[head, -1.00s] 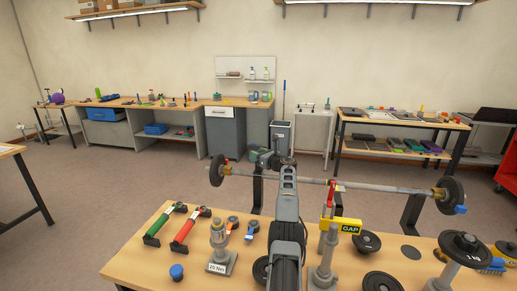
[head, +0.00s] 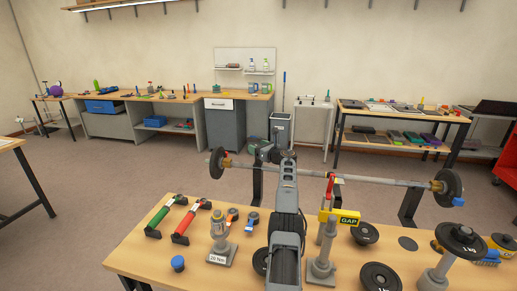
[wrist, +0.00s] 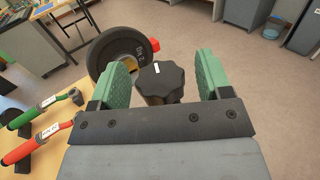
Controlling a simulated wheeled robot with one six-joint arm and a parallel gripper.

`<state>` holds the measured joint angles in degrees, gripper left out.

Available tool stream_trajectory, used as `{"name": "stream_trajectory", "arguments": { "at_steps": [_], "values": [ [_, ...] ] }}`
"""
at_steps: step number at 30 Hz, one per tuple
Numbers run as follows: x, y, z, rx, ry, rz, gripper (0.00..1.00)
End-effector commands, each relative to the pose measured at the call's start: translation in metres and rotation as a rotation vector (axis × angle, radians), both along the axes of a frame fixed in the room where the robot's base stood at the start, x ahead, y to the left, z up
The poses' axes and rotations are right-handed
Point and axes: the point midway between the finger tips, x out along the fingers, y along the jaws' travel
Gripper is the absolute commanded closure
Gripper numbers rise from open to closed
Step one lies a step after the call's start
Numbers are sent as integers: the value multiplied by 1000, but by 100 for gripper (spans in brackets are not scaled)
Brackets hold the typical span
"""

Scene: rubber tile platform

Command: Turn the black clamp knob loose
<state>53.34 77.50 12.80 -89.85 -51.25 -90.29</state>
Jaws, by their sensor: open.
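The black clamp knob (wrist: 160,80) is a lobed knob with a white mark on top, seen in the wrist view. My gripper (wrist: 162,66) is open, with one green finger pad on each side of the knob. Gaps show between the knob and both pads. In the head view my gripper (head: 268,154) is at the bar (head: 310,178), towards its left end. The knob cannot be made out there, and my arm covers part of the bar.
A weight plate (wrist: 122,55) with a red end is just beyond the knob. Green (head: 168,214) and red (head: 190,222) handled tools, a torque tool on a stand (head: 221,240), a yellow GAP gauge (head: 340,217) and loose plates (head: 381,277) crowd the bench.

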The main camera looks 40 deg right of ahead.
Motion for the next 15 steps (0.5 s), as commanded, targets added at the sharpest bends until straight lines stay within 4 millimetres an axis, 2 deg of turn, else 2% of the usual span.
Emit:
{"name": "stream_trajectory", "arguments": {
  "at_steps": [8, 15],
  "values": [
    [-4, -1, -3, -2, -2, -1, 29],
    [-19, -1, -7, -3, -3, -1, 29]
  ]
}}
